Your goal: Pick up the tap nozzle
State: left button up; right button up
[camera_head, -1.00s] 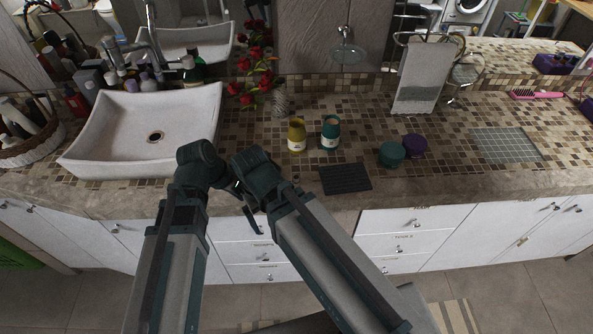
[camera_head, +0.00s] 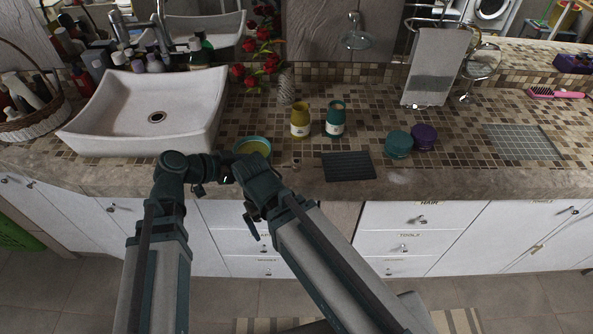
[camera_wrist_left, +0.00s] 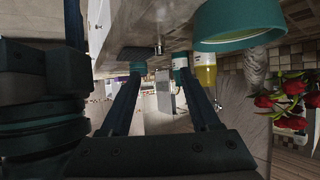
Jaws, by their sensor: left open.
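A small upright piece that looks like the tap nozzle (camera_head: 297,162) stands on the counter near the front edge, between the yellow bottle and the dark mat. It is too small to make out well, and also shows in the left wrist view (camera_wrist_left: 158,48). My left gripper (camera_wrist_left: 165,88) is open, its two fingers apart with nothing between them. In the head view my left gripper (camera_head: 226,172) is at the counter's front edge, left of the nozzle and partly hidden by my right arm. My right gripper (camera_head: 252,222) is low in front of the drawers; its jaws are unclear.
A teal-rimmed dish (camera_head: 254,146) sits close beside my left gripper. A yellow bottle (camera_head: 300,121), a teal bottle (camera_head: 335,122), a dark ribbed mat (camera_head: 348,167) and two round jars (camera_head: 399,144) stand to the right. A white sink (camera_head: 200,125) is at left.

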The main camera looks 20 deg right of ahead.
aim_at(294, 162)
pick_arm(q)
jog(key=b+x, duration=0.3)
jog(key=x, duration=0.5)
jog(key=shift+b, duration=0.4)
jog(key=shift+d+f, duration=0.1)
jog(key=shift+d, duration=0.15)
jog(key=b+x, duration=0.2)
jog(key=x, duration=0.3)
jog(key=shift+w+d, duration=0.15)
jog(key=shift+d, duration=0.05)
grip_shut()
